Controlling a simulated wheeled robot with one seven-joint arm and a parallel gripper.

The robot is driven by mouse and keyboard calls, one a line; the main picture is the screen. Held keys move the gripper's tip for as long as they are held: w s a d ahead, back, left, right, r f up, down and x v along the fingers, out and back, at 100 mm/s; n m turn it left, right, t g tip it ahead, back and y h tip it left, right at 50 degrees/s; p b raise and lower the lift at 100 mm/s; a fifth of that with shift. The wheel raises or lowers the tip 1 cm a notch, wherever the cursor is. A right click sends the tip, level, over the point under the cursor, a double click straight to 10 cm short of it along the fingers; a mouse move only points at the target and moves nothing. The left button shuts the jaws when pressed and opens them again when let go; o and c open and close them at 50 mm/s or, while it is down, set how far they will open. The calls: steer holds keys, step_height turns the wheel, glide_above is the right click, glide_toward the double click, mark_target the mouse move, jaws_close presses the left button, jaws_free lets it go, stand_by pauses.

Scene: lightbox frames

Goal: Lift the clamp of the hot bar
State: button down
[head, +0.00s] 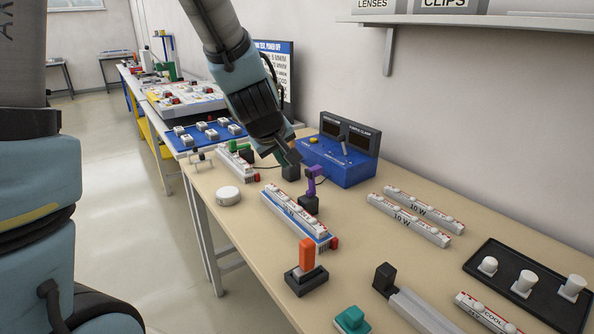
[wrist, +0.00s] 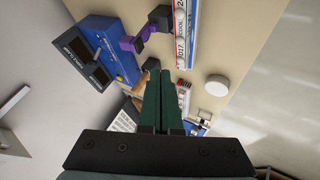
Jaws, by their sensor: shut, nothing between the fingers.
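A white light bar (head: 293,213) on a blue base lies in the middle of the bench. An orange upright handle (head: 306,254) on a black block stands near the bar's front end. A green part (head: 239,147) sits by another white bar (head: 236,163) further back. I cannot tell which bar is hot. My gripper (head: 293,158) is shut and empty above the bench, behind and left of the purple clamp; its green fingers (wrist: 160,76) show together.
A blue meter box (head: 340,160) stands behind the clamp. A white round puck (head: 228,196) lies left of the bar. Two loose bars (head: 408,219) and a black tray (head: 500,272) with white pieces lie right. A teal block (head: 352,321) is in front. A shelf overhangs the upper right.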

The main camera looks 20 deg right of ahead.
steer(key=w+d+f+p, duration=0.3)
steer(key=w+d+f, duration=0.1)
steer(key=d, duration=0.3)
steer(key=shift+f, duration=0.55)
